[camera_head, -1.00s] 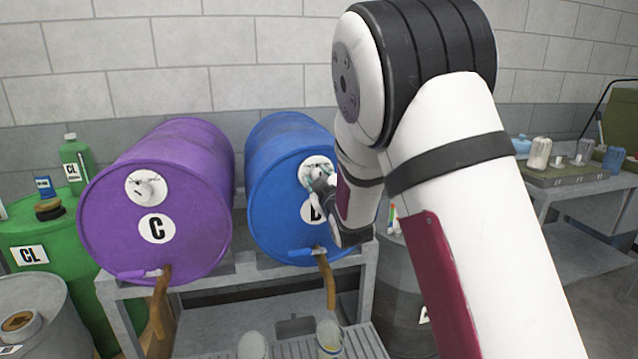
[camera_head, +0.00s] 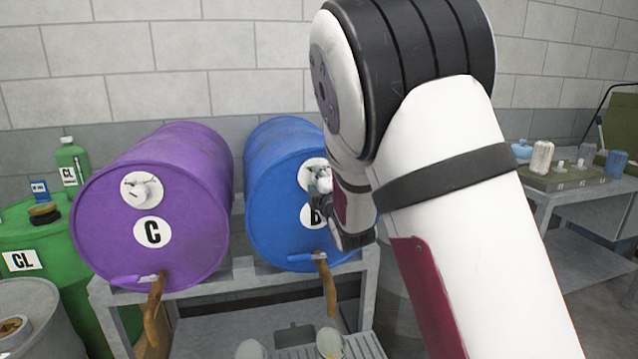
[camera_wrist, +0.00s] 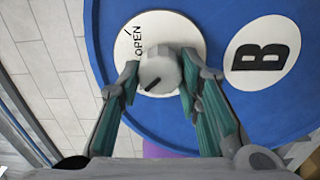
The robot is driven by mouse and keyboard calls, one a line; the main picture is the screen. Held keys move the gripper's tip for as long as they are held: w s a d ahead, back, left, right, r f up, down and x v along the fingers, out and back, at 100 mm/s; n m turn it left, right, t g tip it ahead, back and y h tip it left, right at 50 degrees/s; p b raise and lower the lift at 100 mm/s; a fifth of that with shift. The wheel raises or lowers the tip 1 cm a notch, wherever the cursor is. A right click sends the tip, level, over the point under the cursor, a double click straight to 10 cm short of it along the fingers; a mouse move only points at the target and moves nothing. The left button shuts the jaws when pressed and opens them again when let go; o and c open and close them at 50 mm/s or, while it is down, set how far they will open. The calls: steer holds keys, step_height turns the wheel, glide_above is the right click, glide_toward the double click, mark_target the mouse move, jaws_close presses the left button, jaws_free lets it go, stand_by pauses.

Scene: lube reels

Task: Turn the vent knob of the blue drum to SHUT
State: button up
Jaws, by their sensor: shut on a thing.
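The blue drum (camera_head: 284,165) lies on its side on a rack, its face toward me, with a round white "B" label (camera_wrist: 262,52). Above that label is a white dial plate (camera_wrist: 130,45), printed OPEN. The grey vent knob (camera_wrist: 160,72) sits on the plate. A dark pointer mark on the knob points down and left in the wrist view, away from the OPEN print. My gripper (camera_wrist: 158,76) has its teal fingers on both sides of the knob, shut on it. In the head view my gripper (camera_head: 322,184) partly covers the plate. No SHUT print is visible.
A purple drum (camera_head: 185,225) marked C lies left of the blue one, with its own knob (camera_head: 143,189). A purple-handled tap and a blue-handled tap (camera_head: 310,257) hang below the drums. Cups stand below on the rack. A side table (camera_head: 560,195) is at right.

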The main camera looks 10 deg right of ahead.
steer(key=shift+n, duration=0.3)
steer(key=o, duration=1.1)
steer(key=shift+o, duration=0.2)
steer(key=shift+s, duration=0.1)
steer(key=s, duration=1.2)
